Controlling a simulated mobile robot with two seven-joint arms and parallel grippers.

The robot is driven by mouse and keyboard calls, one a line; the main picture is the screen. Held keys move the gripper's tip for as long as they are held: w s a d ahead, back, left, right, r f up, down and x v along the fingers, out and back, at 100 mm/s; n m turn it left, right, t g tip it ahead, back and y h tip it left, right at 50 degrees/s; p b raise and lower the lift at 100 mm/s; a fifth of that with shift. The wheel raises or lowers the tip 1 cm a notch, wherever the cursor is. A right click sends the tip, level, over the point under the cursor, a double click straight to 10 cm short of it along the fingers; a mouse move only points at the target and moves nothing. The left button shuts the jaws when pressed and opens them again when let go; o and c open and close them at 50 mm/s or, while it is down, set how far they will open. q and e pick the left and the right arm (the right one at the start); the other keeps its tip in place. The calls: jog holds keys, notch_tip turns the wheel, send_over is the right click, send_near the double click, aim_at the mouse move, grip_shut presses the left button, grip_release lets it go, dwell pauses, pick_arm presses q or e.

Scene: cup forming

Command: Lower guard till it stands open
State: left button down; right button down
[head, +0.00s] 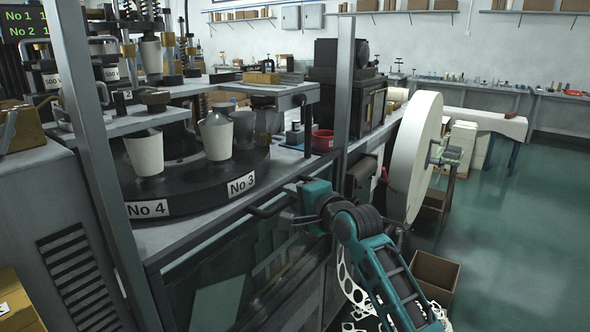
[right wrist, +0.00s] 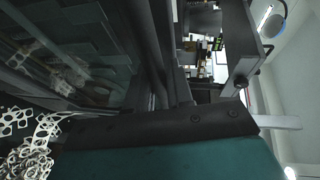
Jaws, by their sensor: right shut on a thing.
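The guard (head: 235,275) is a clear panel in a dark frame on the front of the cup-forming machine. It stands low, with its top edge about level with the machine's deck, and the space above it is open. Its dark bar handle (head: 265,211) is near the top edge. My right gripper (head: 287,207) is shut on the handle, and its fingers partly hide the grip. In the right wrist view the guard's clear panel (right wrist: 85,45) fills the upper left, seen turned on its side. My left gripper is out of view.
Pale cups (head: 217,137) stand on the dark round turntable (head: 185,200) behind the guard. A grey post (head: 343,80) rises right of the opening. A large paper roll (head: 413,155) and a cardboard box (head: 436,274) stand to the right. White cut-out scrap (head: 350,285) lies low beside my arm.

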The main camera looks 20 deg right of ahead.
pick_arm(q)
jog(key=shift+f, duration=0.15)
pick_arm(e)
jog(key=shift+f, duration=1.6)
jog(key=c, duration=1.1)
grip_release()
jog(key=shift+r, duration=0.1)
pick_arm(q)
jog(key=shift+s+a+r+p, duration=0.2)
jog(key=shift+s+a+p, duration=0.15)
jog(key=shift+p, duration=0.35)
pick_arm(e)
jog(key=v, duration=1.3)
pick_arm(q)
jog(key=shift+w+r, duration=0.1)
